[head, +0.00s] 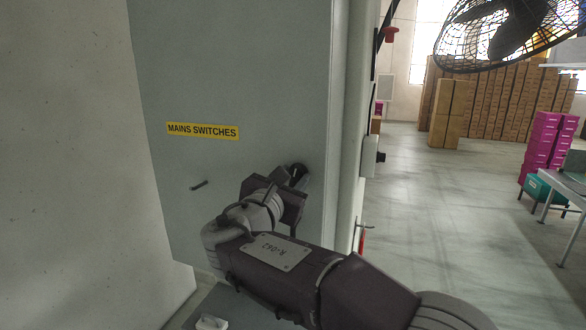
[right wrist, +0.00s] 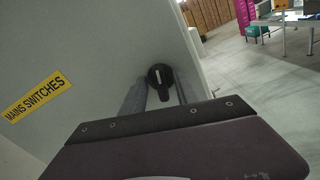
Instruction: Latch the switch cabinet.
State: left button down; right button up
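The grey switch cabinet (head: 240,70) fills the middle left of the head view, with a yellow "MAINS SWITCHES" label (head: 203,131) on its door. A small dark bar handle (head: 199,184) is on the door below the label. A round black latch knob (head: 299,170) is near the door's right edge, partly hidden by my gripper. In the right wrist view the knob (right wrist: 160,76) shows a pale, roughly upright mark. My right gripper (head: 290,182) is open at the knob, one finger on each side; contact is unclear. My left gripper is out of view.
A pale wall (head: 70,150) stands left of the cabinet. A red button (head: 391,34) and a grey box (head: 370,156) are on the post at right. A black fan (head: 505,30), cartons (head: 447,112) and pink boxes (head: 541,147) are farther off. The floor between is clear.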

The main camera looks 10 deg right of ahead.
jog(key=shift+w+d+f, duration=0.1)
jog(key=shift+w+d, duration=0.15)
jog(key=shift+w, duration=0.05)
jog(key=shift+s+a, duration=0.15)
grip_shut()
jog(key=shift+r+n+p, duration=0.35)
jog(key=shift+n+p, duration=0.5)
jog(key=shift+n, duration=0.15)
jog(key=shift+f+n, duration=0.1)
jog(key=shift+n, duration=0.4)
jog(key=shift+f, duration=0.15)
grip_release()
